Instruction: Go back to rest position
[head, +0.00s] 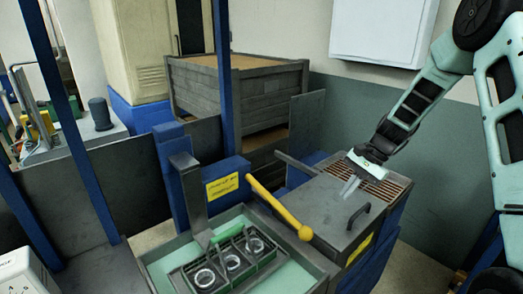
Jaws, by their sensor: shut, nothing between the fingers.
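My gripper (349,187) hangs from my pale green arm above the grey cabinet top at the right. Its fingers are together and hold nothing. The tips point down and left, near the slatted grate (377,186) and behind the black handle (358,216). I cannot tell whether the fingertips touch the surface. To the left, a tray with several metal rings (231,262) sits in the pale green basin of the grinder (160,270).
A yellow lever (275,205) with a ball end slants between basin and cabinet top (318,215). Blue posts (222,80) stand left of the arm. A large grey wooden crate (240,95) stands behind. A white box (383,30) hangs on the wall.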

